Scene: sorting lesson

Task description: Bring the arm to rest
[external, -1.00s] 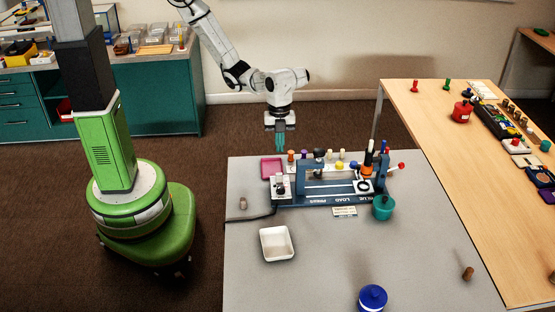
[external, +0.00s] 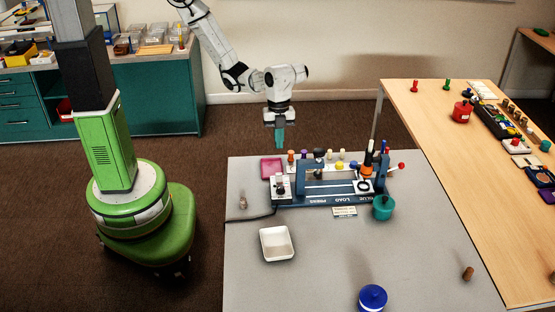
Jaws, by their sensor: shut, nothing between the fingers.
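My gripper (external: 280,143) hangs from my white arm and points straight down. It is above the back left edge of the grey table (external: 330,265), over the area of the magenta tray (external: 272,168). Its teal fingers are together with nothing between them. It appears to touch nothing.
A blue press device (external: 330,190) with several pegs behind it stands on the grey table. A white tray (external: 277,243), a teal pot (external: 383,208) and a blue pot (external: 372,297) are nearby. A wooden table (external: 450,150) stands to the right. The table's front middle is clear.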

